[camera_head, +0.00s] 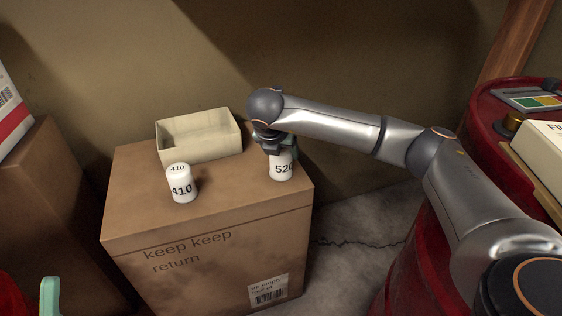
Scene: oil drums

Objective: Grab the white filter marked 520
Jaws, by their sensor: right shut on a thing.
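The white filter marked 520 (282,168) is upright at the right side of the cardboard box top (225,190). My right gripper (278,150) is above it, pointing down, and is shut on its upper part, hiding the filter's top. I cannot tell whether the filter's base touches the box. A second white filter, marked 410 (181,183), stands upright on the box to the left, apart from the gripper.
An open, empty-looking cream tray (200,152) sits at the back of the box. A red drum (420,255) with boxes on top stands at right under my arm. Another brown box (45,200) stands at left. The box top's front is clear.

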